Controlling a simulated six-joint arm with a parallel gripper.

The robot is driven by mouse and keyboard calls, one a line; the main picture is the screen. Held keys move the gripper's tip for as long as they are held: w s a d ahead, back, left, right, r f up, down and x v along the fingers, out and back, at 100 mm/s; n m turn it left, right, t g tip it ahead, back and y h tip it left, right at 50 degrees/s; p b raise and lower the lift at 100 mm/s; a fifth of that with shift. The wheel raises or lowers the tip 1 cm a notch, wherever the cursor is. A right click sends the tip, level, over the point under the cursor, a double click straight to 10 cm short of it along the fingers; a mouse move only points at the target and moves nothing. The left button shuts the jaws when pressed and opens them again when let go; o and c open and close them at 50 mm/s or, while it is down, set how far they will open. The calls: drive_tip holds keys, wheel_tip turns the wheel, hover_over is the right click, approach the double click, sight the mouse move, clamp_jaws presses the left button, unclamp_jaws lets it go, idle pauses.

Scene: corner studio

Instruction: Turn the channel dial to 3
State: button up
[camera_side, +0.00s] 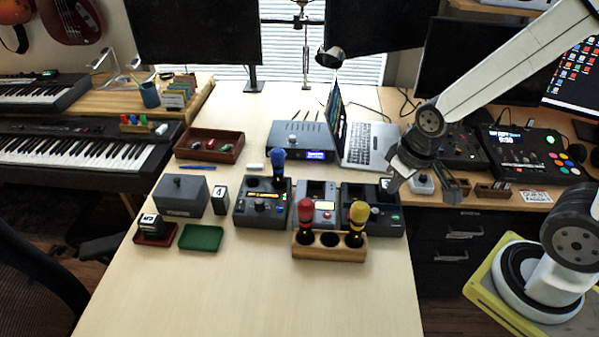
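My gripper (393,186) hangs above the right end of the row of dark devices, by the laptop's right edge. A grey box with a lit blue display (317,155) stands behind the row. The row holds a left device with an amber display (263,208), a middle device (317,190) and a right device (386,220), partly behind the yellow microphone. Small knobs show on some units, but no number is readable, and I cannot tell which is the channel dial.
A blue microphone (278,161) stands at the left device. Red (305,207) and yellow (357,214) microphones stand in a wooden holder (330,252). A laptop (368,148), a grey lidded box (181,195) and a green tray (201,238) lie around. The table front is clear.

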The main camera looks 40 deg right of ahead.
drive_tip(key=o, duration=0.7)
drive_tip(key=shift+w, duration=0.25)
drive_tip(key=shift+o, duration=0.7)
drive_tip(key=w+a+f+n, duration=0.2)
drive_tip(key=w, duration=0.6)
drive_tip(key=w+a+f+n+y, duration=0.1)
drive_tip(key=w+a+f+n, duration=0.1)
drive_tip(key=w, duration=0.5)
drive_tip(key=shift+w+a+y, duration=0.3)
drive_tip(key=shift+w, duration=0.1)
drive_tip(key=n+y, duration=0.1)
drive_tip(key=n, duration=0.4)
approach(260, 201)
drive_tip(key=f, duration=0.1)
drive_tip(key=shift+f+t+y, duration=0.3)
drive_tip(key=shift+f, duration=0.25)
drive_tip(key=shift+f, duration=0.1)
drive_tip(key=shift+x, duration=3.8)
drive_tip(key=shift+w, duration=0.1)
clamp_jaws()
